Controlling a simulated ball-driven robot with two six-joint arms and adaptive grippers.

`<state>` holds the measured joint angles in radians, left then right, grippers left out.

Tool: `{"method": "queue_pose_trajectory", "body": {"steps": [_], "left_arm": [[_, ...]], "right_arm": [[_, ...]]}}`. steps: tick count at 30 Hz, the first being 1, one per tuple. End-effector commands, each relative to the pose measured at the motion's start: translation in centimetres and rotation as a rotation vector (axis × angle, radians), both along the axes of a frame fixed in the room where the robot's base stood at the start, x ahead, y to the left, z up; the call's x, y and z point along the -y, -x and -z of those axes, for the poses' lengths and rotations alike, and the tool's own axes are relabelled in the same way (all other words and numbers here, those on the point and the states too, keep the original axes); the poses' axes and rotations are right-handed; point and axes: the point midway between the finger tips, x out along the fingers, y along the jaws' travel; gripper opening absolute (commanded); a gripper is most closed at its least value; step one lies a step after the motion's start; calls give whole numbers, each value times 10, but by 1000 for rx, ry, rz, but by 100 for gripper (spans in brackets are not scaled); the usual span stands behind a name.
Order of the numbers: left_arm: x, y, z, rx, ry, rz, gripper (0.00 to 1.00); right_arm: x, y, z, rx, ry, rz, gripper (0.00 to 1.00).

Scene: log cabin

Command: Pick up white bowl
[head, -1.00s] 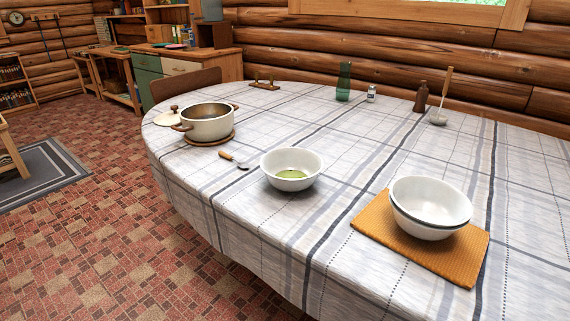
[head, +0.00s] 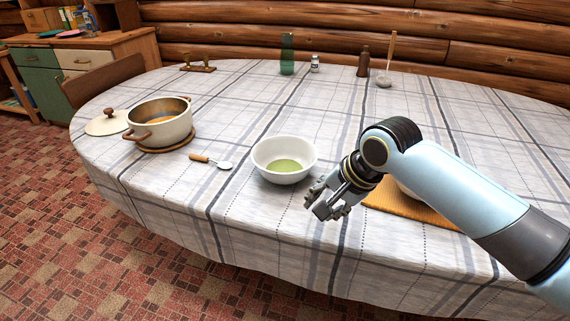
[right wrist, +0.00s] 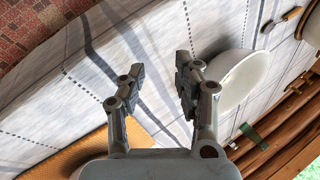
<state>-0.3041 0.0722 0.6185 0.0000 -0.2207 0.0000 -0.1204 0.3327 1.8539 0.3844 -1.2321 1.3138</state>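A white bowl (head: 267,163) with green liquid inside stands upright on the table, left of the orange mat. It also shows in the right wrist view (right wrist: 245,84), to the right of the fingers. My right gripper (head: 320,201) is just to the right of and in front of this bowl, with its fingers apart. In the right wrist view the gripper (right wrist: 160,66) is open, with only tablecloth showing between the fingertips. A second white bowl (head: 405,190) on the mat is mostly hidden behind my right arm. My left gripper is not in view.
The orange mat (head: 385,204) is partly covered by my arm. A spoon (head: 210,161), a pot (head: 146,111) and its lid (head: 101,126) are to the left. A green bottle (head: 287,55), shaker (head: 315,64) and brown bottle (head: 364,62) stand at the back. The table's centre is clear.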

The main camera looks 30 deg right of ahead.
Motion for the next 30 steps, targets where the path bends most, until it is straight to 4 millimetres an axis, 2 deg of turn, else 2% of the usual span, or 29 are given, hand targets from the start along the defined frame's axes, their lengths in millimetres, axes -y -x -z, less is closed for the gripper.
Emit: {"method": "queue_pose_trajectory", "body": {"steps": [1,6,11,14,18,26,30], "left_arm": [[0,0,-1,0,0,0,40],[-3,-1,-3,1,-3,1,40],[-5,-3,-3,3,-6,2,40],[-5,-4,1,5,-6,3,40],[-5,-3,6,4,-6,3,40],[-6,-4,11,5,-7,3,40],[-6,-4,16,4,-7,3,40]], "right_arm": [[6,-17,-12,14,-56,90,33],[21,-62,-48,27,-280,406,33],[28,-82,-65,23,-402,566,33],[27,-92,-57,20,-426,596,33],[22,-105,-36,19,-427,596,33],[17,-117,-16,20,-424,593,33],[10,-129,4,18,-424,593,33]]}}
